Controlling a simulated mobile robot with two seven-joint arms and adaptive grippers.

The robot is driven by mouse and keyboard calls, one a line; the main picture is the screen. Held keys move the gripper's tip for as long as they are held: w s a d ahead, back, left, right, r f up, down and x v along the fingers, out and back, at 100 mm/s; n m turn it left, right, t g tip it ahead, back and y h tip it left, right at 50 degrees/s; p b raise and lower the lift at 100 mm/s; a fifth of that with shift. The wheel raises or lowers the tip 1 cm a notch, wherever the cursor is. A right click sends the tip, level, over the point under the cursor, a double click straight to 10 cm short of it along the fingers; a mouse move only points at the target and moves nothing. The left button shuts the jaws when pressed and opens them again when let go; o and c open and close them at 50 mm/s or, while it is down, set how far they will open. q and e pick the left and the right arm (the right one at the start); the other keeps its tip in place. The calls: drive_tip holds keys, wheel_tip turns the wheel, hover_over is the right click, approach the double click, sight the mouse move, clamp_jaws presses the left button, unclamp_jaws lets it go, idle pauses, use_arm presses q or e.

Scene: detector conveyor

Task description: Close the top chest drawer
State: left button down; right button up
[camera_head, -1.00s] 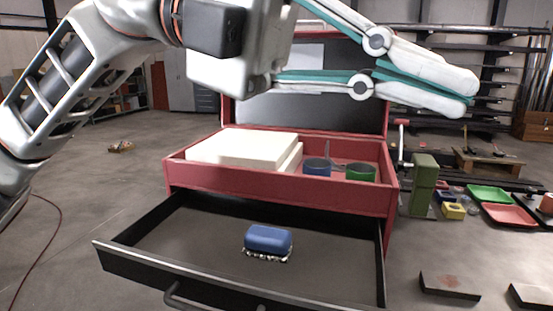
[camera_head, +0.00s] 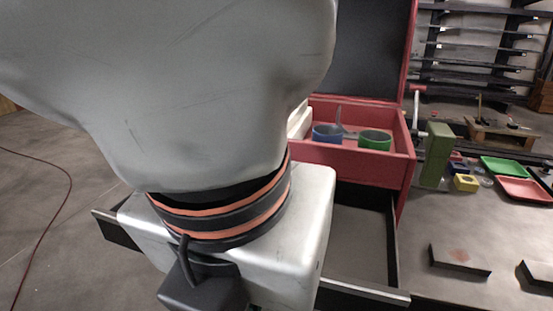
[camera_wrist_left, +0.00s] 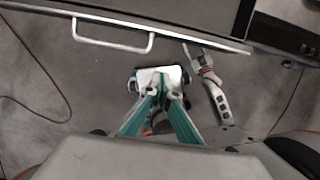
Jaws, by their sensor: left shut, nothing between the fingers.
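The red chest (camera_head: 372,162) stands behind my left arm with its lid up. Its top drawer (camera_head: 362,250) is pulled out; the right part of its floor and front edge shows, and my arm hides most of the rest.
A blue ring (camera_head: 327,133) and a green ring (camera_head: 375,140) sit in the chest's top tray. A green block (camera_head: 436,155), coloured trays and dark slabs (camera_head: 460,261) lie to the right. A grey jointed part (camera_wrist_left: 213,85) is right of my fingers.

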use_arm(q)
drive_tip(key=w+d+f+p, duration=0.1)
drive_tip(key=w+f, duration=0.4)
drive_tip(key=f, duration=0.1)
drive_tip(key=shift+w+d+p, duration=0.2)
drive_tip(key=shift+d+p, duration=0.15)
drive_tip(key=shift+p, duration=0.05)
drive_tip(key=shift+f, duration=0.15)
